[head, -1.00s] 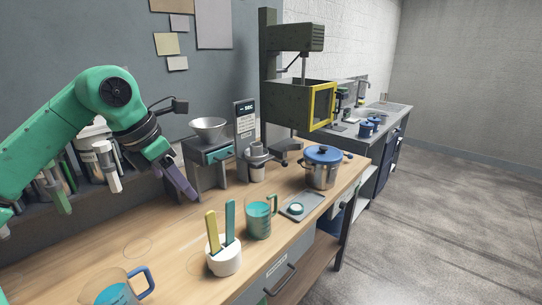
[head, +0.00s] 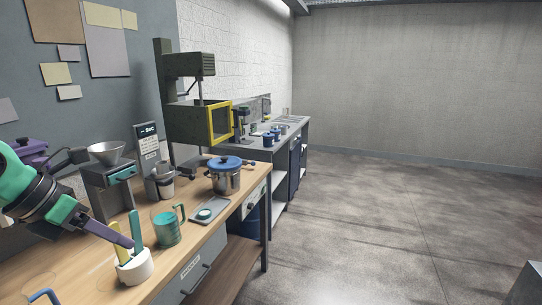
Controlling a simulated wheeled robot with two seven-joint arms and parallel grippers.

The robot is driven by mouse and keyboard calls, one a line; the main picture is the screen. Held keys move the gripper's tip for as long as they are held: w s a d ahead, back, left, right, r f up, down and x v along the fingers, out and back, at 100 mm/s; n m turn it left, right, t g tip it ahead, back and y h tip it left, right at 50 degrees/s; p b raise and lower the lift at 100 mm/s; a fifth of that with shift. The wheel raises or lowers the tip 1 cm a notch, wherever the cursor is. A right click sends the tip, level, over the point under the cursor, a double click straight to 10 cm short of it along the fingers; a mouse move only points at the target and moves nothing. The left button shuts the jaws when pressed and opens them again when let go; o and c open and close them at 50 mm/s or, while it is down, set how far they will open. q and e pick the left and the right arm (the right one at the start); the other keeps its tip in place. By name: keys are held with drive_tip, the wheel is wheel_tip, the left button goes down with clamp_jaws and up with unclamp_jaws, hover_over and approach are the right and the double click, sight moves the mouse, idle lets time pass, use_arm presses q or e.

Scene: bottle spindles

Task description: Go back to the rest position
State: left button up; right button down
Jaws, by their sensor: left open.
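My left gripper (head: 108,234) comes in from the left over the wooden workbench (head: 190,262). Its arm is green and black, and its long purple finger points right. The gripper is open and I see nothing held in it. In the picture its finger overlaps the white holder (head: 134,266) with a yellow and a teal upright piece; I cannot tell whether they touch. My right gripper is not in view.
A measuring cup with teal liquid (head: 166,229), a small tray (head: 209,210) and a blue-lidded pot (head: 226,177) stand on the bench. A funnel stand (head: 108,178) and a yellow-framed machine (head: 196,122) stand behind.

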use_arm(q)
drive_tip(key=w+d+r+n+t+h, duration=0.2)
drive_tip(key=w+d+n+t+h, duration=0.55)
drive_tip(key=d+h, duration=0.2)
drive_tip(key=w+a+f+n+t+y, duration=0.35)
drive_tip(key=a+n+t+y, duration=0.45)
drive_tip(key=n, duration=0.5)
drive_tip(key=s+a+f+n+g+y, duration=0.1)
drive_tip(key=s+f+n+g+y, duration=0.2)
drive_tip(key=f+n, duration=0.35)
drive_tip(key=s+a+f+n+g+y, duration=0.1)
drive_tip(key=a+f+n+g+y, duration=0.15)
drive_tip(key=f+n+y, duration=0.4)
drive_tip(key=s+d+f+n+g+h, duration=0.2)
drive_tip(key=s+d+f+g, duration=0.35)
drive_tip(key=s+f, duration=0.45)
drive_tip(key=s+d+f+n+g+h, duration=0.2)
drive_tip(key=s+d+f+g, duration=0.4)
drive_tip(key=s+f, duration=0.4)
wheel_tip(320, 180, down, 25)
drive_tip(key=s+a+g, duration=0.2)
drive_tip(key=s+a+f, duration=0.2)
drive_tip(key=s+f, duration=1)
drive_tip(key=s, duration=0.3)
drive_tip(key=shift+s+a+f+g, duration=0.15)
drive_tip(key=shift+s+a+g, duration=0.2)
drive_tip(key=shift+g, duration=0.1)
